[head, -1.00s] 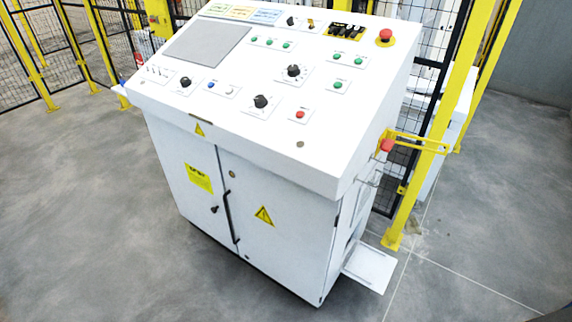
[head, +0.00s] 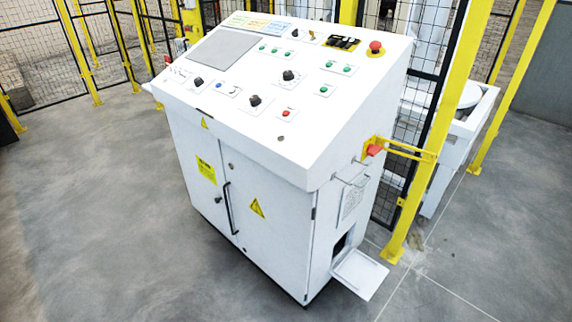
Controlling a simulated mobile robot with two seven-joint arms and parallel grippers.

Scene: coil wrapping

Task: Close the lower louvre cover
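The lower louvre cover (head: 359,274) is a white flap low on the right side of the white control cabinet (head: 270,225). It is swung down and sticks outward, roughly level, near the floor. Above its inner edge a dark opening (head: 340,244) shows in the cabinet side. Neither of my grippers is in view.
A red button on a yellow bracket (head: 374,150) juts from the cabinet's right side, above the flap. A yellow fence post (head: 433,140) with black mesh stands just behind. The grey floor (head: 470,270) to the right and in front is clear.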

